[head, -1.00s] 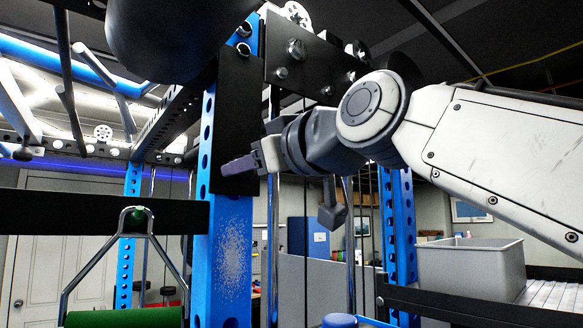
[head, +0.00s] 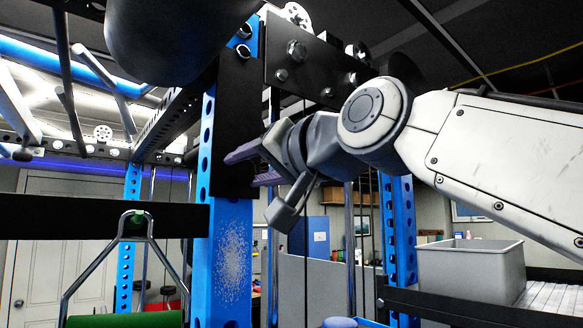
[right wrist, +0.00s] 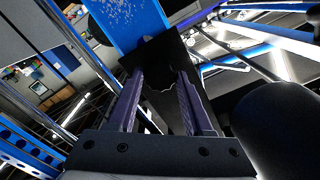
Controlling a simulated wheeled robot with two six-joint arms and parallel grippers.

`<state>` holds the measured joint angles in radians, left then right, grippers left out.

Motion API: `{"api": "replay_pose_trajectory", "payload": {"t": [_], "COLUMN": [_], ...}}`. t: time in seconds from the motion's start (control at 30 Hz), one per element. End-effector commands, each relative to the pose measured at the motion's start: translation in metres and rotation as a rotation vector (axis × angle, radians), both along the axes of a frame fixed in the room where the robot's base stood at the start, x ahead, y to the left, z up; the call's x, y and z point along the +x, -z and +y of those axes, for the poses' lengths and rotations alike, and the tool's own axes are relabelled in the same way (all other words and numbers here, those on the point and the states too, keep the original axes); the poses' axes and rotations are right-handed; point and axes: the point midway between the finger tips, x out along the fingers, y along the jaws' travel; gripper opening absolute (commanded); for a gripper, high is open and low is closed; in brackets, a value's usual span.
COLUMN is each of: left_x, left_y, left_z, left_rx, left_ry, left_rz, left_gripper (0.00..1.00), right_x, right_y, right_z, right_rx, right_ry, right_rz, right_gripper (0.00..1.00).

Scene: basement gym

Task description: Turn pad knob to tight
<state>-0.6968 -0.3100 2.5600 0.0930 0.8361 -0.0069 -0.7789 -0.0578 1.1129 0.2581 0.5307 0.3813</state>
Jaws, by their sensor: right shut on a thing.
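My right gripper (head: 244,169) is at the black plate (head: 238,120) on the front blue upright (head: 228,250), its two purple fingers one above the other. In the right wrist view the fingers (right wrist: 160,78) stand apart, closed on a dark knob (right wrist: 162,100) with a jagged lit edge. It is black against the black plate, so its outline and turn mark are hard to read. In the head view the knob is hidden against the plate. A large dark rounded pad (head: 180,40) hangs above left; it also shows in the right wrist view (right wrist: 278,125). My left gripper is out of view.
A black crossbar (head: 100,213) runs left from the upright. A chrome handle with a green roller (head: 125,320) hangs in front of it. A grey bin (head: 470,270) stands on a shelf at right. Another blue upright (head: 397,230) stands behind my arm.

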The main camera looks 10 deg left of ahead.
Motion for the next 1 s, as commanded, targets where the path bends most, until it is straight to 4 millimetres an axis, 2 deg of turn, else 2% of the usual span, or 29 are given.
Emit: {"api": "replay_pose_trajectory", "payload": {"t": [0.4, 0.93, 0.97, 1.0], "left_x": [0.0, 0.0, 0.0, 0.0], "left_y": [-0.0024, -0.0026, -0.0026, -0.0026], "left_z": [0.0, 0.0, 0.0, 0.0], "left_rx": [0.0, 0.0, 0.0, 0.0], "left_ry": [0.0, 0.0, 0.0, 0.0], "left_rz": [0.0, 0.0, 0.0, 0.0], "left_gripper": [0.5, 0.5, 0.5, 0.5], "right_x": [0.0004, 0.0003, 0.0002, 0.0002], "right_y": [0.0001, 0.0001, 0.0001, 0.0001], "right_z": [-0.0004, -0.0005, -0.0004, -0.0004], "right_rx": [0.108, 0.122, 0.122, 0.122], "right_ry": [0.001, 0.001, 0.001, 0.001], "right_rz": [0.139, 0.156, 0.156, 0.156], "right_gripper": [0.0, 0.0, 0.58, 0.74]}}
